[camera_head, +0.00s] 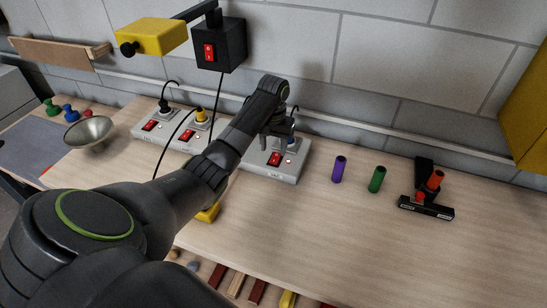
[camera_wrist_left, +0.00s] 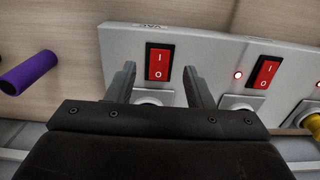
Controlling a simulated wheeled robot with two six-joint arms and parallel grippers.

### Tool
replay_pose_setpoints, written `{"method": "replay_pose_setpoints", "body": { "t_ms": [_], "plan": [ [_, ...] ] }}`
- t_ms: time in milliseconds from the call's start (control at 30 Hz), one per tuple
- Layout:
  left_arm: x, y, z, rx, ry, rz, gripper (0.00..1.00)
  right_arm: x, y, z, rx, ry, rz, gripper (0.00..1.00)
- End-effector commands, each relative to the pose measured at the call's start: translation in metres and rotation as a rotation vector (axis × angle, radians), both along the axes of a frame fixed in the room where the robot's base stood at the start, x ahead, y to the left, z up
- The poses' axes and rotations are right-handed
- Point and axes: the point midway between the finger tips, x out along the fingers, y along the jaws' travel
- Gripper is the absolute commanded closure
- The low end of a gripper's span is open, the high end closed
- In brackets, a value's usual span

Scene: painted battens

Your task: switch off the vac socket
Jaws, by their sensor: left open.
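The vac socket is a grey block (camera_head: 290,172) with a red rocker switch (camera_head: 275,159). In the left wrist view its panel (camera_wrist_left: 205,45) bears an upside-down VAC label (camera_wrist_left: 150,26), and its red switch (camera_wrist_left: 157,61) shows I and O marks. My left gripper (camera_head: 272,140) is over the back of this socket; in the wrist view its open, empty fingers (camera_wrist_left: 158,75) stand on either side of the switch's lower part. I cannot tell whether they touch the panel. The gripper partly hides the socket's back. My right gripper is not in view.
More sockets (camera_head: 187,136) with red switches stand to the left, with plugs and cables. A purple cylinder (camera_head: 339,169), a green cylinder (camera_head: 377,179) and a black tool (camera_head: 427,206) are to the right. A metal bowl (camera_head: 90,133) stands at left. The front right bench is clear.

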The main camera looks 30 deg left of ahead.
Motion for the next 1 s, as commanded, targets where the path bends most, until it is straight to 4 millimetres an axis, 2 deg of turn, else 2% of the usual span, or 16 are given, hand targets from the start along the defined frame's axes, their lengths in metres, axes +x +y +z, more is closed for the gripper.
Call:
{"method": "replay_pose_setpoints", "body": {
  "t_ms": [100,300,667,1000],
  "plan": [
    [-0.001,0.0,-0.02,0.0,0.004,-0.001,0.53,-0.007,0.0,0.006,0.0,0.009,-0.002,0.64],
    [0.0,-0.001,-0.041,0.0,0.001,-0.001,0.53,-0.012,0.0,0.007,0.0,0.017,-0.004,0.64],
    [0.0,0.0,-0.047,0.001,0.0,-0.001,0.53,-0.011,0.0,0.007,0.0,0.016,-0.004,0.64],
    [0.0,0.0,-0.046,0.001,0.0,-0.001,0.97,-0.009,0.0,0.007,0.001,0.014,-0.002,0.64]
  ]
}}
